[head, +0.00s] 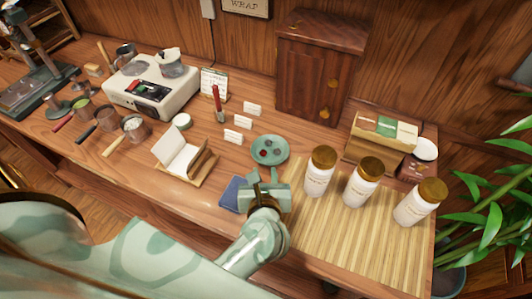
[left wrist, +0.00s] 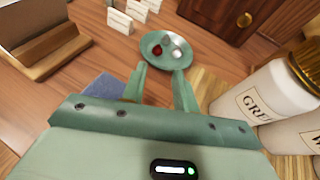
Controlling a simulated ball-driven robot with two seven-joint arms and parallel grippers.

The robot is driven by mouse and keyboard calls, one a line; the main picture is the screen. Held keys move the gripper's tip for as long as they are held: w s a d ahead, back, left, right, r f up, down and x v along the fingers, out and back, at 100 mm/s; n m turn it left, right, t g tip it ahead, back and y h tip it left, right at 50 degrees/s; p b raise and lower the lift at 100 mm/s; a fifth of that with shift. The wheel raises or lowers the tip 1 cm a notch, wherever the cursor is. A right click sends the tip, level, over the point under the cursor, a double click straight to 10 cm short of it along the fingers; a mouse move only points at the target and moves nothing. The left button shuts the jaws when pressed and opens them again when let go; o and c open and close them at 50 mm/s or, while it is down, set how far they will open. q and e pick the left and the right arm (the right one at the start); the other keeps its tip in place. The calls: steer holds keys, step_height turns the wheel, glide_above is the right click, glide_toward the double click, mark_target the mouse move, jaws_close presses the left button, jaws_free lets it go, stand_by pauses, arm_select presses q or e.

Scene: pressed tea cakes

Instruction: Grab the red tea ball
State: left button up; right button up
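The red tea ball (left wrist: 157,50) rests on the left part of a small round green dish (left wrist: 152,37) in the left wrist view. It also shows as a small dark red spot in the head view (head: 264,153), on the dish (head: 284,143). Paler balls lie beside it on the dish. My left gripper (head: 262,175) is at the near side of the dish, over the table. In the left wrist view its two fingers (left wrist: 160,72) are apart with nothing between them, just short of the dish. My right gripper is not in view.
White jars with gold lids (head: 319,172) stand right of my left gripper on a slatted mat (head: 325,240). A blue cloth (head: 232,193) and a book stand (head: 185,160) lie to the left. Small white cards (head: 238,136) stand behind-left of the dish. A wooden cabinet (head: 315,70) stands behind.

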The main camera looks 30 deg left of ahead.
mark_target(263, 155)
arm_select(q)
steer(key=b+x, duration=0.1)
steer(key=x, duration=0.3)
steer(key=shift+w+f, duration=0.25)
steer(key=shift+w, duration=0.05)
steer(key=shift+w+a+f, duration=0.1)
steer(key=shift+w+a, duration=0.05)
steer(key=shift+a, duration=0.05)
steer(key=b+x, duration=0.1)
steer(key=x, duration=0.1)
steer(key=b+x, duration=0.2)
steer(key=x, duration=0.1)
steer(key=shift+s+a+f, duration=0.1)
steer(key=shift+s+f, duration=0.15)
steer(key=shift+f, duration=0.05)
jaws_close()
